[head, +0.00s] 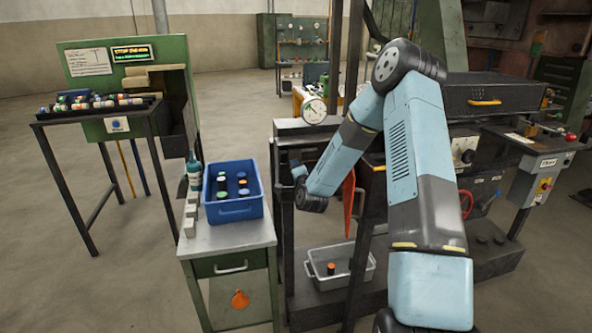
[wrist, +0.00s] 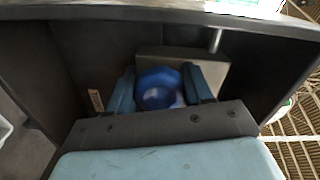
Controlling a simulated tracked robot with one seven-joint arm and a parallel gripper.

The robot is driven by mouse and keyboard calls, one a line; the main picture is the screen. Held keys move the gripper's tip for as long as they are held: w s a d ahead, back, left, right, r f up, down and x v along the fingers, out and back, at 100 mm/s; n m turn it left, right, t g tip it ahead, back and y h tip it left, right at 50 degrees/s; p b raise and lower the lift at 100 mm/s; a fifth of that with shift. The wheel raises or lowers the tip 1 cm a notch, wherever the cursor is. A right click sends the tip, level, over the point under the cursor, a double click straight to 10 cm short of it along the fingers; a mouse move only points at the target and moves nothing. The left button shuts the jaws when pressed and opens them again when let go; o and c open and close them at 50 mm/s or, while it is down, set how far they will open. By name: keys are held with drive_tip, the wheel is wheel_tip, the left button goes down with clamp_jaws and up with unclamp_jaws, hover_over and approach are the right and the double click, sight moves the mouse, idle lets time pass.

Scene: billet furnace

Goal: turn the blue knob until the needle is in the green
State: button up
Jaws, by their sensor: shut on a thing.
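The blue knob (wrist: 158,88) is round and sits in a dark recess in the wrist view, in front of a grey plate. My gripper (wrist: 160,92) is shut on it, with one blue finger on its left and one on its right. In the head view my arm reaches the dark furnace frame, and a small blue part (head: 299,170) shows at its end; I cannot tell knob from finger there. The round white gauge (head: 314,109) stands above, with some green on its face. Its needle is too small to read. The gauge is not seen in the wrist view.
A blue crate (head: 236,209) with several small pieces stands on a green cabinet (head: 232,268) to the left. A grey bin (head: 340,281) sits low below my arm. A rack of billets (head: 98,103) is far left. The floor between is clear.

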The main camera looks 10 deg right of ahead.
drive_tip(key=shift+s+f, duration=0.15)
drive_tip(key=shift+f, duration=0.15)
drive_tip(key=o, duration=0.8)
drive_tip(key=shift+o, duration=1.1)
drive_tip(key=shift+r, duration=0.15)
drive_tip(key=s, duration=1.3)
drive_tip(key=shift+s, duration=0.3)
drive_tip(key=shift+a, duration=0.1)
